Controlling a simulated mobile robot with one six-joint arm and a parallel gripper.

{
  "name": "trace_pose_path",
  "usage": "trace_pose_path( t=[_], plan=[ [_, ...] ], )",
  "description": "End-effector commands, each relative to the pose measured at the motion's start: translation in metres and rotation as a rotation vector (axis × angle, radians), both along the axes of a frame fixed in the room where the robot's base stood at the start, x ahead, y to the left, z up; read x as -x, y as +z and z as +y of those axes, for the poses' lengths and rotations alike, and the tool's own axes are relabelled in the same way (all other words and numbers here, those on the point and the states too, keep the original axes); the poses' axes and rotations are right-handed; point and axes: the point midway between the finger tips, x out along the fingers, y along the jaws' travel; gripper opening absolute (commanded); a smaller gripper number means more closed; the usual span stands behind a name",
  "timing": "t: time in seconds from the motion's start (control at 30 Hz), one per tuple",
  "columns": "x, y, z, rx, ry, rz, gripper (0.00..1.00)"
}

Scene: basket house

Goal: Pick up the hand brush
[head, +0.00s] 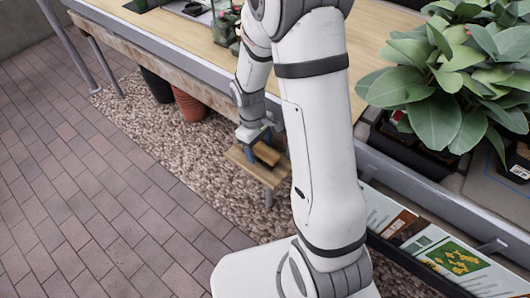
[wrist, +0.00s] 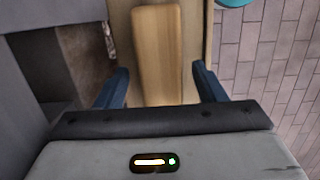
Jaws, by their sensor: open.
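The hand brush (head: 267,155) shows as a brown wooden block in the head view. It lies on a small wooden board or stool top (head: 243,163) beside the long table. In the wrist view the brush's wooden back (wrist: 157,45) runs up the picture between the two blue fingers. My gripper (head: 258,146) points down at the brush. In the wrist view my gripper (wrist: 161,78) is open, with a finger on each side of the brush and visible gaps between. Bristles are not visible.
The long wooden table (head: 180,38) with its metal edge stands beside the stool. A leafy plant (head: 440,75) is at the right. A teal round thing (wrist: 236,3) shows at the wrist view's top edge. Brick paving (head: 70,190) is clear at the left.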

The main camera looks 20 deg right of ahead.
Motion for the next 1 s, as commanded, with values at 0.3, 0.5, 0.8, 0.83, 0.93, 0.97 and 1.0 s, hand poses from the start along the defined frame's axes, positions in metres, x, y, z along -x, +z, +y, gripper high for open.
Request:
trace_pose_path(
  t=[0.3, 0.5, 0.8, 0.83, 0.93, 0.97, 1.0],
  plan=[
    [0.0014, -0.0112, -0.0008, 0.000, 0.000, 0.000, 0.63],
    [0.0013, -0.0110, -0.0005, 0.000, 0.001, 0.000, 0.46],
    [0.0012, -0.0110, -0.0003, 0.000, 0.001, 0.000, 0.22],
    [0.0012, -0.0110, -0.0003, -0.001, 0.001, -0.001, 0.19],
    [0.0011, -0.0109, -0.0002, 0.000, 0.001, -0.001, 0.13],
    [0.0011, -0.0109, -0.0002, 0.000, 0.001, -0.001, 0.13],
    [0.0012, -0.0109, -0.0001, 0.000, 0.002, -0.001, 0.13]
  ],
)
